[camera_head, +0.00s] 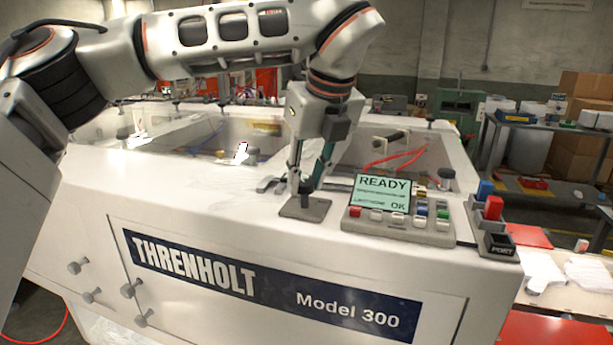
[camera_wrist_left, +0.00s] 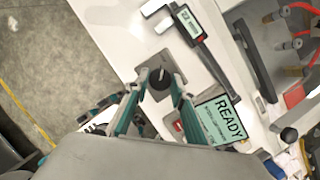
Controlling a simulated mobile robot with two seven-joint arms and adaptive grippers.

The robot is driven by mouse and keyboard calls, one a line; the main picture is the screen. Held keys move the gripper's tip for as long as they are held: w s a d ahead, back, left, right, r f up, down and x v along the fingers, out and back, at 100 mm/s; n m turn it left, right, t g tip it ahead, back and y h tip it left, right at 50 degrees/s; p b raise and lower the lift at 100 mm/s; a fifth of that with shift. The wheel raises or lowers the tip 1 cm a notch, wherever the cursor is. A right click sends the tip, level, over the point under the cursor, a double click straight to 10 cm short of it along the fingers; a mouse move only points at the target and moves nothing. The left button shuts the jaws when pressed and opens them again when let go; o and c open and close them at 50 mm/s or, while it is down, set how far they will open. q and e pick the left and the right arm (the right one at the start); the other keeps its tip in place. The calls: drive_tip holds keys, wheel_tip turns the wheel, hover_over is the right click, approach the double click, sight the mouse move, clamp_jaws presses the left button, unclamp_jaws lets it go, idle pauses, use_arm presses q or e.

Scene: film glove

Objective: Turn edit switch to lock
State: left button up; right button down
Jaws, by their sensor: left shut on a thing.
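The edit switch (camera_wrist_left: 160,80) is a dark round knob on a grey square plate (camera_head: 306,209) on top of the white machine. Its plate lies left of the control panel (camera_head: 398,222), whose screen reads READY. My left gripper (camera_head: 302,188) points down over the plate, with its fingers on either side of the knob, shut on it. In the left wrist view the fingertips (camera_wrist_left: 157,77) meet the knob's sides. The knob's markings and setting cannot be read. My right gripper is not in view.
Red and blue blocks (camera_head: 491,207) and a black PORT box (camera_head: 497,246) stand at the machine's right corner. Open glove-box bays (camera_head: 375,150) lie behind the panel.

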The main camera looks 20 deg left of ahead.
use_arm(q)
drive_tip(key=o, duration=1.1)
drive_tip(key=v, duration=1.2)
